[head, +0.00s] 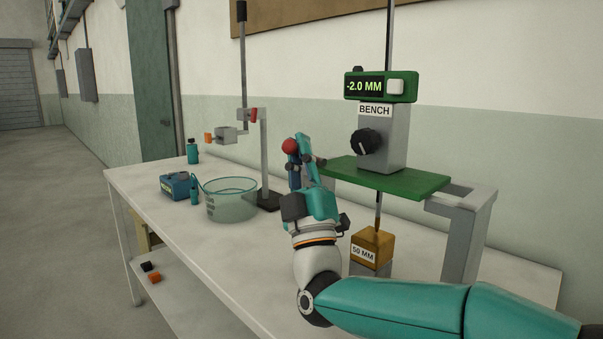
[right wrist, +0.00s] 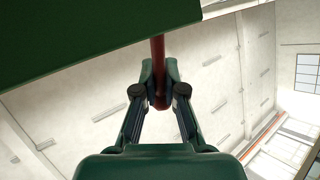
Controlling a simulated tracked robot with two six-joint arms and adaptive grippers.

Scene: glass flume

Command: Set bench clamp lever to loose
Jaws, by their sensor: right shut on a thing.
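My right gripper (head: 299,150) is raised above the table beside the left end of the green platform (head: 388,180). In the right wrist view its two fingers (right wrist: 160,88) are closed around a dark red rod, the lever (right wrist: 158,52). The lever's red ball end (head: 290,146) shows at the fingertips in the head view. The rest of the lever is hidden by my gripper and the platform. The grey unit marked BENCH (head: 379,138) stands on the platform, with a black knob and a green display reading -2.0 MM. My left gripper is not in view.
A 50 MM block (head: 372,247) sits under the platform. A glass bowl (head: 230,200), a blue box (head: 178,186) and a stand with a grey clamp (head: 264,160) are on the white table (head: 165,225) to the left. The table's front left is clear.

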